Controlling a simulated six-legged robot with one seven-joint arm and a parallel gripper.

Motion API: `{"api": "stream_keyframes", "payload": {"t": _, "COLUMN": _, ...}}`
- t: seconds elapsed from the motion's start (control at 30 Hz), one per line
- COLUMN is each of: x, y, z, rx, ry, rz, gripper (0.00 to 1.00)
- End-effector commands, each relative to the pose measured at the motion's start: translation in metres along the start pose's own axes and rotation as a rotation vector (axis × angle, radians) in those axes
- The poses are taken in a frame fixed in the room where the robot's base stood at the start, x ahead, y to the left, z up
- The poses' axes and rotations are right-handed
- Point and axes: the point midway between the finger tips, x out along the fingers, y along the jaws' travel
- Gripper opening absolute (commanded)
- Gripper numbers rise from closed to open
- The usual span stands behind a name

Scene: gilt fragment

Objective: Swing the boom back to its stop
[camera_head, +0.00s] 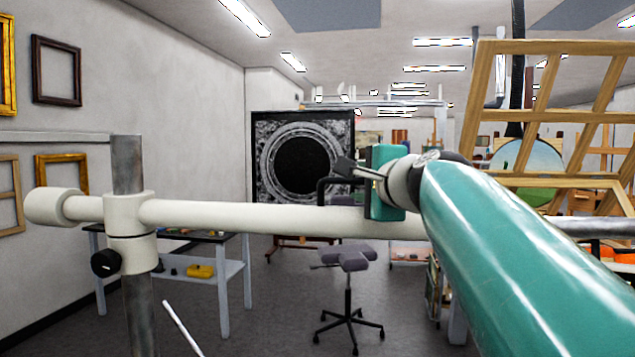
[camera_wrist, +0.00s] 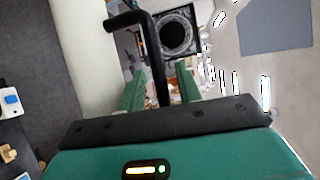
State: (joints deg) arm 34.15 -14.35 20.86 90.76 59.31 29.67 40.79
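The cream boom (camera_head: 250,217) runs level across the head view, through a clamp (camera_head: 130,232) on a grey upright post (camera_head: 128,165). A black knob (camera_head: 105,263) sits on the clamp. The boom also shows as a pale tube in the wrist view (camera_wrist: 82,50). A black bent handle (camera_wrist: 153,50) stands out from the boom. My gripper (camera_head: 348,168) is at this handle, in front of the boom. In the wrist view, its green fingers (camera_wrist: 161,72) are apart, with the handle bar between them and gaps visible. I cannot make out the stop. My arm hides the boom's right part.
A wheeled stool (camera_head: 348,258) stands on the floor beyond the boom. A side table (camera_head: 230,270) is behind the post at left. A wooden lattice frame (camera_head: 550,100) rises at right behind my arm. A dark panel with a black disc (camera_head: 302,165) stands behind.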

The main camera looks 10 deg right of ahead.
Motion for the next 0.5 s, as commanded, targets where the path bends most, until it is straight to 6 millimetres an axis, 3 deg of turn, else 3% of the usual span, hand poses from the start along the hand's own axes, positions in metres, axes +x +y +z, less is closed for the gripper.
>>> {"api": "stream_keyframes", "payload": {"t": 0.1, "x": -0.0003, "y": -0.0001, "z": 0.0002, "rx": 0.0, "ry": 0.0, "rz": 0.0, "gripper": 0.34}}
{"api": "stream_keyframes", "payload": {"t": 0.3, "x": -0.0005, "y": 0.0, "z": 0.0002, "rx": 0.0, "ry": 0.0, "rz": 0.0, "gripper": 0.0}}
{"api": "stream_keyframes", "payload": {"t": 0.5, "x": -0.0001, "y": 0.0001, "z": 0.0, "rx": 0.0, "ry": -0.001, "rz": 0.001, "gripper": 0.0}}
